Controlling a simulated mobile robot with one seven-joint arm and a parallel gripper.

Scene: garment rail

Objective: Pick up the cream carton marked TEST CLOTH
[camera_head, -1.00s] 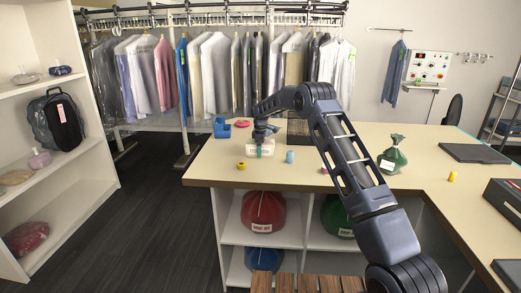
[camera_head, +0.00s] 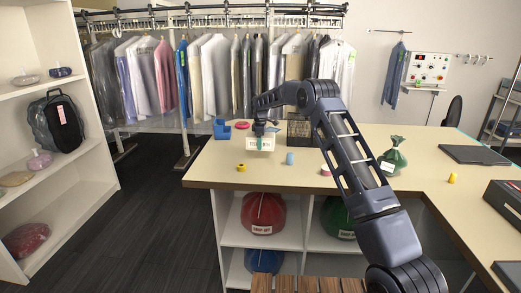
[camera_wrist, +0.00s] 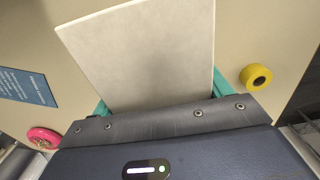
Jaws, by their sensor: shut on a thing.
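The cream carton (camera_head: 262,146) is held over the counter near its left end in the head view; its front label is small and partly covered by a teal finger. My gripper (camera_head: 260,139) reaches down over it and is shut on it. In the wrist view the carton's plain cream top (camera_wrist: 145,55) fills the space between the teal fingers of my gripper (camera_wrist: 162,95). The carton looks roughly upright and a little above the counter. Its underside is hidden.
A dark crate (camera_head: 299,133) is close behind right; a green bag (camera_head: 394,155) sits farther right.

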